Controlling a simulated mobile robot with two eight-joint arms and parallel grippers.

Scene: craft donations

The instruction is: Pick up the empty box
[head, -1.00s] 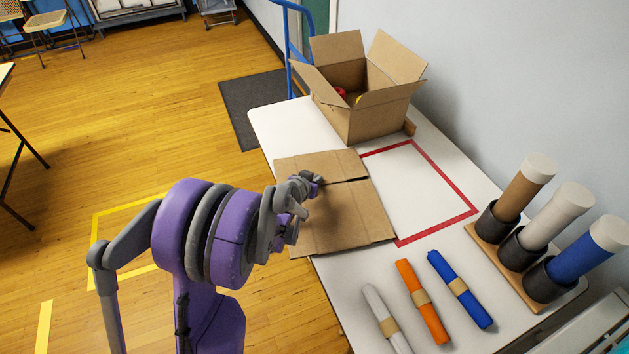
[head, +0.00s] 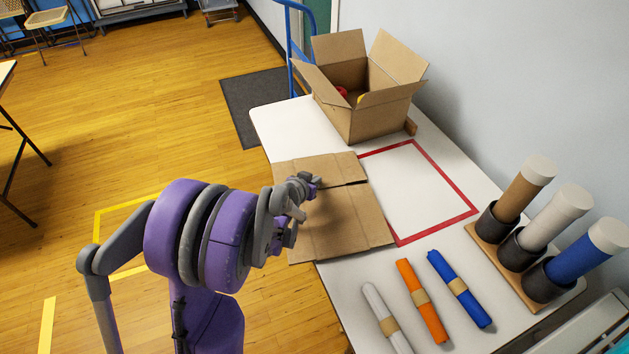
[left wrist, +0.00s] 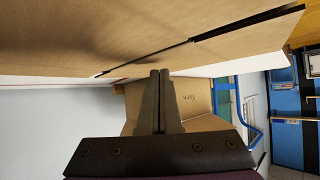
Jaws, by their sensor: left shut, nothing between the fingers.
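A flattened, empty cardboard box (head: 345,222) lies on the white table, its near-left edge over the table's edge. It also fills the upper part of the left wrist view (left wrist: 110,35), with a dark slit between its flaps. My left gripper (head: 314,187) is just over this flat cardboard, and whether it touches is hard to tell. In the left wrist view its fingers (left wrist: 161,74) are shut together with nothing between them. An open cardboard box (head: 367,115) stands at the table's far end with a red thing (head: 341,92) inside. My right gripper is not in view.
A red taped rectangle (head: 447,178) marks bare table beside the cardboard. White, orange (head: 421,300) and blue rolls lie in front. A wooden rack (head: 505,268) holds upright tubes at right, near the wall. A blue cart handle (head: 290,50) stands behind the table.

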